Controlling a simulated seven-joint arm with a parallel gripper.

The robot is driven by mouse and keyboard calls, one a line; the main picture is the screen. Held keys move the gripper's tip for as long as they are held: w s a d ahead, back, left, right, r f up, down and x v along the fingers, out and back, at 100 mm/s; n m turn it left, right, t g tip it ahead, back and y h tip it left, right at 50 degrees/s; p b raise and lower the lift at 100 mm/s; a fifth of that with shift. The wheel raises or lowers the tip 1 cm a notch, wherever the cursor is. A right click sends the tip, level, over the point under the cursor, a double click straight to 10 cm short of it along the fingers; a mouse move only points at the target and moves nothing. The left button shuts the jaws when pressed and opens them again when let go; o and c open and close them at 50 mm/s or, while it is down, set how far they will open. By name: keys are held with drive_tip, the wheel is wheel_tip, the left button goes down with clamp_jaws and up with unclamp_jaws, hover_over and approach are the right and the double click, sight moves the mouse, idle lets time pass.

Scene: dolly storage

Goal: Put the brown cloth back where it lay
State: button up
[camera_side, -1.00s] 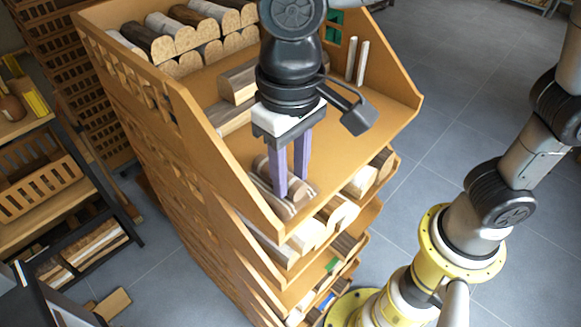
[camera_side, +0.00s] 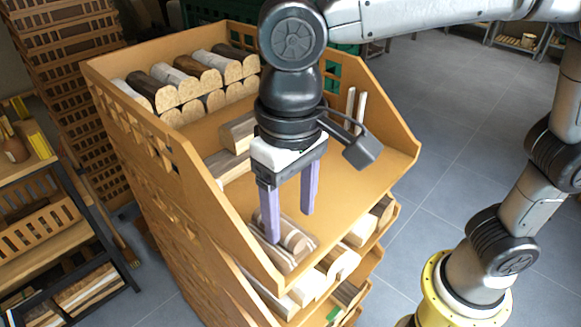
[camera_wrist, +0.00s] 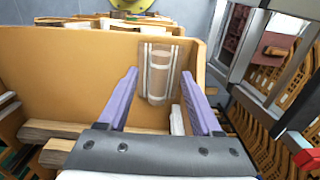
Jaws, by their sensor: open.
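The brown cloth (camera_side: 295,240), with pale stripes, lies on the top shelf of the wooden dolly near its front corner. It looks rolled or folded. In the wrist view the cloth (camera_wrist: 158,78) lies beyond my fingertips, near the side wall. My gripper (camera_side: 289,227) points down over the cloth with its purple fingers spread apart and nothing held. In the side view the near finger covers part of the cloth's left edge. I cannot tell whether the fingers touch it. In the wrist view the open gripper (camera_wrist: 160,75) frames the cloth.
The dolly's wooden side walls (camera_side: 225,205) rise close to the cloth. Wood blocks (camera_side: 238,132) lie behind my gripper, and several logs (camera_side: 185,85) are stacked at the back. Two pale sticks (camera_side: 355,105) stand at the right. The shelf's right front is clear.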

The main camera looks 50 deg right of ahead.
sight(291, 231)
wheel_tip(291, 231, up, 10)
drive_tip(key=shift+f, duration=0.25)
drive_tip(key=s+d+f+t, duration=0.2)
drive_tip(key=d+f, duration=0.2)
drive_tip(key=d, duration=0.4)
drive_tip(key=s+d+f+t, duration=0.1)
drive_tip(key=s+d+f, duration=0.2)
drive_tip(key=d, duration=0.5)
drive_tip(key=s+d+f+t, duration=0.2)
drive_tip(key=d+f, duration=0.3)
drive_tip(key=d, duration=0.3)
drive_tip(key=shift+s+d+f+t, duration=0.2)
drive_tip(key=shift+d+f+t, duration=0.1)
drive_tip(key=shift+d, duration=0.1)
